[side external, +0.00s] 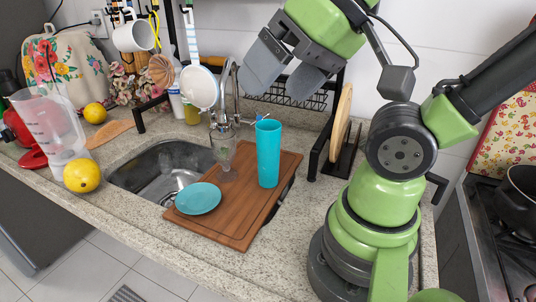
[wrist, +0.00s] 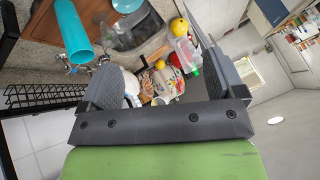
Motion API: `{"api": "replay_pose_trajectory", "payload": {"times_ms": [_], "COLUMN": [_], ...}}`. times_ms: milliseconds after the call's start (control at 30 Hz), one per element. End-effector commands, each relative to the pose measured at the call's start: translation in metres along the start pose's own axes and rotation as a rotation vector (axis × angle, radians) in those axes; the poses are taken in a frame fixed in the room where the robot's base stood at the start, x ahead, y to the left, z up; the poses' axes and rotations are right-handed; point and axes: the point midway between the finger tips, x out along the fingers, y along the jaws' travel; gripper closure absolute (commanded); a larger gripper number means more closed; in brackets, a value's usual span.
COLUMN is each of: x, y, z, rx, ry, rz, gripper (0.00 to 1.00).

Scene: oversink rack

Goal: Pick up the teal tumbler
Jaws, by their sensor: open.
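The teal tumbler (side external: 268,155) stands upright on the right part of a brown wooden board (side external: 228,228). In the wrist view the tumbler (wrist: 72,32) shows at the upper left, outside the space between the fingers. My gripper (side external: 276,88) is open and empty, raised above and behind the tumbler and clear of it. In the wrist view its two dark fingers (wrist: 165,78) are spread wide with nothing between them.
A teal plate (side external: 198,198) lies on the board, with a clear glass (side external: 222,150) behind it. The sink (side external: 160,168) is left of the board. A dark rack stands behind, with a hanging white pan (side external: 199,88). A round wooden board (side external: 341,122) stands at right.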

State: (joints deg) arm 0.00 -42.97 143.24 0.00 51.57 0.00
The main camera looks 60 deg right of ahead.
Motion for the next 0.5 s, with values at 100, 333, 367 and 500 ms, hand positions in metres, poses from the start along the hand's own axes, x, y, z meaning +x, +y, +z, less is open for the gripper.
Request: {"api": "replay_pose_trajectory", "payload": {"times_ms": [100,333,367,500], "x": [0.0,0.006,0.009,0.03], "y": [0.0,0.003,0.005,0.02], "z": [0.0,0.001,0.002,0.007], "rx": [0.0,-0.027,-0.042,-0.166], "ry": [0.0,-0.051,-0.078,-0.278], "rz": [0.0,0.034,0.053,0.197], "gripper": [0.12,0.12,0.12,0.12]}}
